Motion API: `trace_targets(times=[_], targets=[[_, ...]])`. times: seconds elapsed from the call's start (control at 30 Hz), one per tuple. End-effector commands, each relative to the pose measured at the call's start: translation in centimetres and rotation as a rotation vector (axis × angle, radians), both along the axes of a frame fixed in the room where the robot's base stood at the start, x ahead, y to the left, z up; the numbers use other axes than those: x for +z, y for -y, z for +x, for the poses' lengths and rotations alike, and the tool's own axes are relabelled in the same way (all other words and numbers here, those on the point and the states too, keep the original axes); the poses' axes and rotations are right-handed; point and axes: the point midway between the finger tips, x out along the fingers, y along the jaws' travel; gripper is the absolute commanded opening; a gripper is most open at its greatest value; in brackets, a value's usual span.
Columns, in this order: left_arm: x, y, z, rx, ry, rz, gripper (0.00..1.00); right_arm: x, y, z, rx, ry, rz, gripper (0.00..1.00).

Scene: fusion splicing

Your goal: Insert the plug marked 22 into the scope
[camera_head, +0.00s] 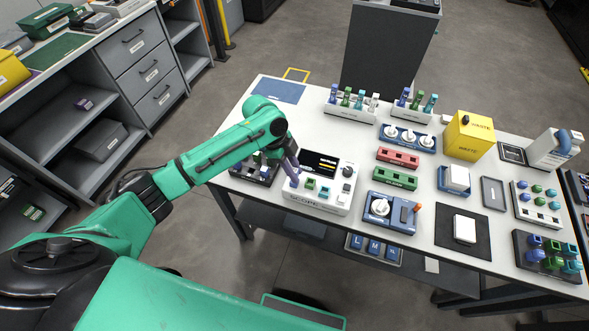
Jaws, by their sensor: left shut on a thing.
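The scope (334,204) is a white box with a dark screen, a knob on its right, and small green and teal pieces on its near side. My left gripper (291,173) reaches in from the left and is at the scope's left edge. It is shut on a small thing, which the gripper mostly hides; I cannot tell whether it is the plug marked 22. No number 22 can be read. I cannot tell whether the held thing touches the scope. My right gripper is not in view.
A dark rack (239,172) stands left of the scope, partly behind my arm. White racks with coloured plugs (350,108) stand at the back. A blue device (394,223), red block (398,157), green block (394,179) and yellow waste bin (468,136) stand to the right.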

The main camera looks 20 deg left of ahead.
Motion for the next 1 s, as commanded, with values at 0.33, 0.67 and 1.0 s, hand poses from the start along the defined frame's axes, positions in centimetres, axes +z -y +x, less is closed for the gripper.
trace_targets(times=[0.33,0.67,1.0], targets=[[-0.7,0.0,0.0,0.000,0.000,0.000,0.00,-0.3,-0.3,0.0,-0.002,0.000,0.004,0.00],[-0.9,0.0,0.0,0.000,0.000,0.000,0.00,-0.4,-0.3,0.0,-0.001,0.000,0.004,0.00],[-1.7,0.0,0.0,-0.001,-0.001,0.000,0.00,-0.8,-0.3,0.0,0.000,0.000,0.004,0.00]])
